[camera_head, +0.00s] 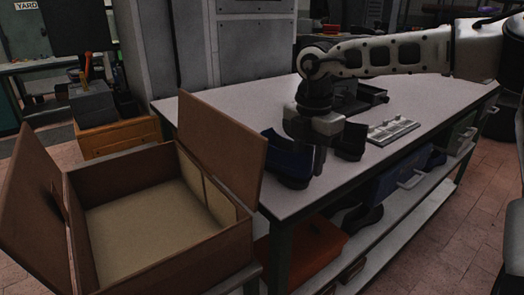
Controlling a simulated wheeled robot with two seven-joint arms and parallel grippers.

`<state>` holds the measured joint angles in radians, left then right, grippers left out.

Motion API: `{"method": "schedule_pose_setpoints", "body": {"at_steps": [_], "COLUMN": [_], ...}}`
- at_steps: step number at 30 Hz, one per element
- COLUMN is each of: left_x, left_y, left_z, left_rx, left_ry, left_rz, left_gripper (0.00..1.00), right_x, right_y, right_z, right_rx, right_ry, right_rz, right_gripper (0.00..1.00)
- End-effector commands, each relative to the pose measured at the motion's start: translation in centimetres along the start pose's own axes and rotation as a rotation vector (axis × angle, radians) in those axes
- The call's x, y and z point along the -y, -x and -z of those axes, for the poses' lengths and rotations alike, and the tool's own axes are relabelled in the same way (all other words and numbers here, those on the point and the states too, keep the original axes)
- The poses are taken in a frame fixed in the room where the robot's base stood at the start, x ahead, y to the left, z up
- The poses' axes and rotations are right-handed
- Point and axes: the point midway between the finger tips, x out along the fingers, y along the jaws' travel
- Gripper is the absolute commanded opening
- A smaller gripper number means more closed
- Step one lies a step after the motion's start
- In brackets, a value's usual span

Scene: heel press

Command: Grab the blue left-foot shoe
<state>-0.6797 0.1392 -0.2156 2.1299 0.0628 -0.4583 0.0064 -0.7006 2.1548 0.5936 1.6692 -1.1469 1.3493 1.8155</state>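A dark blue shoe (288,165) lies on the near left part of the grey tabletop. My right gripper (316,158) comes down from the arm at the right and points at the table. Its fingers overlap the right side of the blue shoe in the picture. I cannot tell whether they touch it, or whether they are open or shut. A dark shoe (350,142) stands just right of the gripper. Part of the blue shoe is hidden behind the gripper. My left gripper is not in view.
An open brown box (165,262) with raised flaps stands at the left, before the table (400,150). A grey metal tray (392,130) and a dark open bin (371,94) lie farther back on the table. An orange box (300,255) sits on the lower shelf.

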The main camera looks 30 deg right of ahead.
Motion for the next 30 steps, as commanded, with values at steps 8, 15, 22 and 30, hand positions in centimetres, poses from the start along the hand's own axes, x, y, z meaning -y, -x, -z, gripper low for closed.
{"method": "schedule_pose_setpoints", "body": {"at_steps": [8,15,22,30], "left_x": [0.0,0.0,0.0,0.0], "left_y": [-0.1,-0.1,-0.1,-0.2], "left_z": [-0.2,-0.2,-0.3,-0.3], "left_rx": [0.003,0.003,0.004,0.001], "left_ry": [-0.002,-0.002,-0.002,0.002], "left_rz": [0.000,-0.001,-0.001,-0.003], "left_gripper": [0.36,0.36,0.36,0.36], "right_x": [0.0,-0.1,-0.2,-0.2], "right_y": [0.0,0.1,1.0,6.1], "right_z": [0.0,0.0,0.0,0.0], "right_rx": [0.001,0.001,0.004,0.005], "right_ry": [0.000,0.000,0.001,-0.001], "right_rz": [0.000,-0.005,-0.007,-0.009], "right_gripper": [0.10,0.00,0.00,0.00]}}
